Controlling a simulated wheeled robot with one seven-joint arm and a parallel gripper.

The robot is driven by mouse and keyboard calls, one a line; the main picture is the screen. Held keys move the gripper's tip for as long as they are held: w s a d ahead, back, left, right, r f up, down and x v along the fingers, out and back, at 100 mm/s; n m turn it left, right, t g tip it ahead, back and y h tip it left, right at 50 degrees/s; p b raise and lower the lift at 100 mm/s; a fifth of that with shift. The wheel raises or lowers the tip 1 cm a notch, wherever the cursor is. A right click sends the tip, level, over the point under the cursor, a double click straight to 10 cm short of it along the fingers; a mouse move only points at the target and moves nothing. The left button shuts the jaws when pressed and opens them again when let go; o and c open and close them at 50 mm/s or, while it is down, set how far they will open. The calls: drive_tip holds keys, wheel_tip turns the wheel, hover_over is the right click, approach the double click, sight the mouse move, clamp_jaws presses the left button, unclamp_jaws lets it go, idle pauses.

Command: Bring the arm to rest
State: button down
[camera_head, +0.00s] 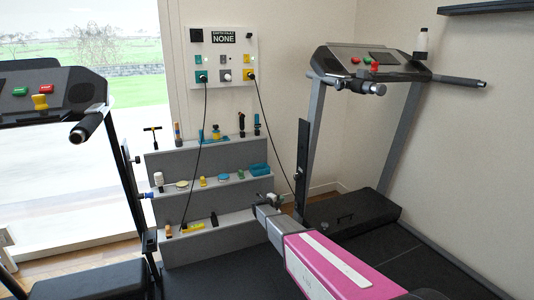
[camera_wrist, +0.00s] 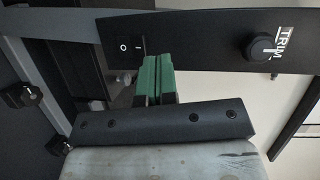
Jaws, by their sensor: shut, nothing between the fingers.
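My arm (camera_head: 325,262), pink and grey, reaches from the lower right of the head view towards the foot of the right treadmill's upright. In the wrist view my gripper (camera_wrist: 155,80) shows as two green fingers pressed together, with nothing between them. The fingertips lie in front of a black panel (camera_wrist: 215,40), beside its O/I rocker switch (camera_wrist: 132,48). I cannot tell whether they touch the panel. A round knob (camera_wrist: 262,47) marked TRIM sits further right on the panel. The fingers cannot be made out clearly in the head view.
A right treadmill (camera_head: 365,62) and a left treadmill (camera_head: 50,90) flank a grey stepped shelf (camera_head: 225,198) holding several small tools. A socket board (camera_head: 223,55) on the wall has two plugged cables hanging down over the shelf.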

drive_tip(key=s+a+r+n+t+y, duration=0.2)
drive_tip(key=s+r+n+y, duration=0.6)
drive_tip(key=s+n+y, duration=0.7)
drive_tip(key=s+d+n+g+h, duration=0.1)
drive_tip(key=s+d+n+g, duration=0.3)
drive_tip(key=s, duration=0.6)
drive_tip(key=s+d+n+g+h, duration=0.1)
drive_tip(key=s+d+n+g, duration=0.2)
drive_tip(key=s, duration=0.8)
drive_tip(key=s+d+n+g+h, duration=0.1)
drive_tip(key=s+d+n+g, duration=0.3)
drive_tip(key=s, duration=0.6)
drive_tip(key=shift+s+d+f+n+g, duration=0.4)
drive_tip(key=shift+d+g, duration=0.25)
drive_tip(key=shift+g, duration=0.45)
